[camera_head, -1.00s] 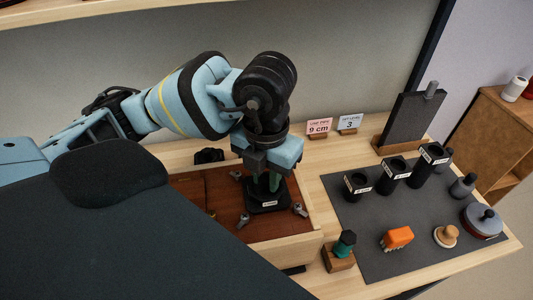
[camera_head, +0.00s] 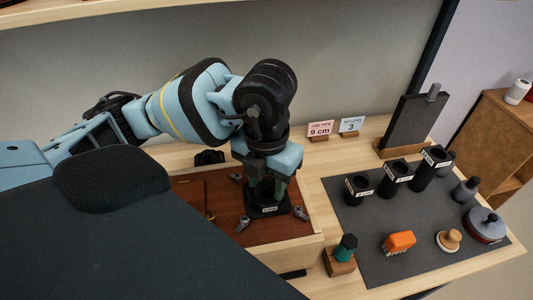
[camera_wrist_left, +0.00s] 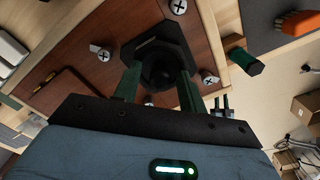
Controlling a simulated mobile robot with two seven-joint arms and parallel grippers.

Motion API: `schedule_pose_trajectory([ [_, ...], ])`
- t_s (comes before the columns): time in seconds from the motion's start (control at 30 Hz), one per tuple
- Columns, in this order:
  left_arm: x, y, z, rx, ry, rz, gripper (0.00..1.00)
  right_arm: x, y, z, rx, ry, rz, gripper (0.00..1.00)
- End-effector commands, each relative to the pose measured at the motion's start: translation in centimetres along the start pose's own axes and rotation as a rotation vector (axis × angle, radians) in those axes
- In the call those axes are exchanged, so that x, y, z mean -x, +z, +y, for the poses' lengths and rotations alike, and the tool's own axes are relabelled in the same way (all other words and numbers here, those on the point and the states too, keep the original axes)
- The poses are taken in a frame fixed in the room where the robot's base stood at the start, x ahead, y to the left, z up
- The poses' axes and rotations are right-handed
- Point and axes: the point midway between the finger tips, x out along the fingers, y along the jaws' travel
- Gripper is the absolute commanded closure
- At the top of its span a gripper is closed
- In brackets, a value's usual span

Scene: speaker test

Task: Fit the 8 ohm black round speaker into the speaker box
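The black speaker (camera_head: 266,209) has a dark octagonal frame and a small white label too small to read. It rests at the reddish-brown wooden panel of the speaker box (camera_head: 230,207); how deep it is seated I cannot tell. In the left wrist view the speaker (camera_wrist_left: 158,52) shows its round dark middle between my fingers. My left gripper (camera_head: 266,192) points down over the speaker. Its two dark green fingers stand apart, one on each side of the round part, and look open (camera_wrist_left: 159,82). My right gripper is not in view.
Several grey screws (camera_head: 300,213) surround the speaker. On the right, a grey mat (camera_head: 372,238) holds labelled black tubes (camera_head: 397,177), an orange brush (camera_head: 399,242) and a wooden knob (camera_head: 448,240). A green-topped piece (camera_head: 345,247) stands in a wooden block. Signs (camera_head: 320,129) stand behind.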

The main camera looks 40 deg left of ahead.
Motion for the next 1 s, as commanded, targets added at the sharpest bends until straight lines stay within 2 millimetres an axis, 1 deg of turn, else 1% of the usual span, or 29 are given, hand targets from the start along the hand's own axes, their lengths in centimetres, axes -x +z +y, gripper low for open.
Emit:
schedule_pose_trajectory([
  [0.37, -0.1, 0.0, 0.0, 0.000, 0.001, 0.002, 0.53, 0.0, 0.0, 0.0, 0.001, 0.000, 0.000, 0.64],
  [0.4, 0.2, 0.0, 0.0, 0.000, 0.001, 0.000, 0.53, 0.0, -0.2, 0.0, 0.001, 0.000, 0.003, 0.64],
  [0.47, 1.0, 0.1, 0.0, 0.001, 0.000, -0.003, 0.53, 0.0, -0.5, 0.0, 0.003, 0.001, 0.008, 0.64],
  [0.7, 5.2, 0.1, 0.0, 0.001, -0.001, -0.008, 0.53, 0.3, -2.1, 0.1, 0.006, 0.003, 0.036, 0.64],
  [0.8, 6.5, 0.1, 0.0, 0.001, 0.000, -0.007, 0.53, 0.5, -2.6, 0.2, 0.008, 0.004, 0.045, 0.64],
  [0.9, 7.4, 0.0, 0.0, 0.001, 0.000, -0.004, 0.53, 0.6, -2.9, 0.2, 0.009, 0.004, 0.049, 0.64],
  [1.0, 7.8, 0.0, 0.0, 0.002, 0.000, -0.002, 0.53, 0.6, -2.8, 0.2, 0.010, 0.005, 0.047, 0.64],
])
